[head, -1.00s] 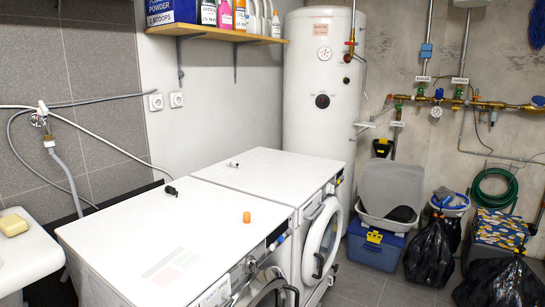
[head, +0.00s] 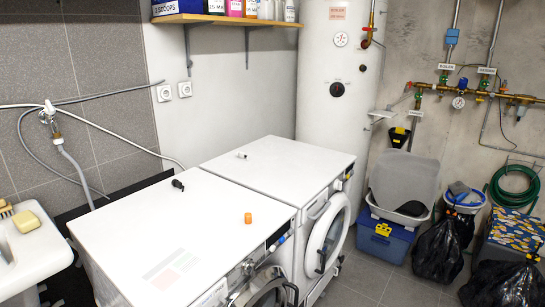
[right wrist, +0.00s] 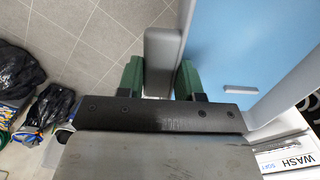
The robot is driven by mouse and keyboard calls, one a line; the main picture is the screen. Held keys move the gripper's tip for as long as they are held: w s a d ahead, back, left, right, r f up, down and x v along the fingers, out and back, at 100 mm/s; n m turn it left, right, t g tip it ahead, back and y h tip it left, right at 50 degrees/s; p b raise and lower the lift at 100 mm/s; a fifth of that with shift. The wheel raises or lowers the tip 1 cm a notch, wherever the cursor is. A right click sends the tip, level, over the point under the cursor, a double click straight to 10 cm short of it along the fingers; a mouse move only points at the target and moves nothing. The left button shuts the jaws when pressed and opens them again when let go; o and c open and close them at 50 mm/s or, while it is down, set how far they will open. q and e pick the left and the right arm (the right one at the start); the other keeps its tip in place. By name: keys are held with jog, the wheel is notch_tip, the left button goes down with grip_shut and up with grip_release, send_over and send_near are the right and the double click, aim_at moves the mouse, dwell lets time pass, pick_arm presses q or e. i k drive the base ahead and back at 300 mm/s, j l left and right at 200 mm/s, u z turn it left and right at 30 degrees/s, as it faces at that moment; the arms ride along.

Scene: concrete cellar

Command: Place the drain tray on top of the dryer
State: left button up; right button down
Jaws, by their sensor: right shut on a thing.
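In the right wrist view my right gripper (right wrist: 161,80) has its green fingers on both sides of a grey grip piece (right wrist: 163,50), shut on it. The piece sits at the edge of a light blue surface with a pale grey rim, which looks like the drain tray (right wrist: 235,45). Only part of it shows. In the head view two white machines stand side by side. The far one, with a round white door, seems to be the dryer (head: 280,172). A small black and white item (head: 241,155) lies on its top. Neither gripper shows in the head view.
The near machine's top (head: 150,225) carries an orange cap (head: 248,218) and a small dark item (head: 178,184). A tall boiler (head: 335,90) stands behind the machines. Black bags (head: 437,250) and a blue box (head: 380,240) stand on the floor at right.

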aim_at(294, 175)
jog(key=i+l+u, duration=0.25)
jog(key=i+l, duration=0.15)
jog(key=l, duration=0.25)
jog(key=i+l+u, duration=0.15)
jog(key=l, duration=0.2)
jog(key=i+l+u, duration=0.15)
jog(key=l, duration=0.25)
jog(key=i+l+u, duration=0.1)
jog(key=l, duration=0.25)
jog(key=i+l+u, duration=0.15)
jog(key=l, duration=0.25)
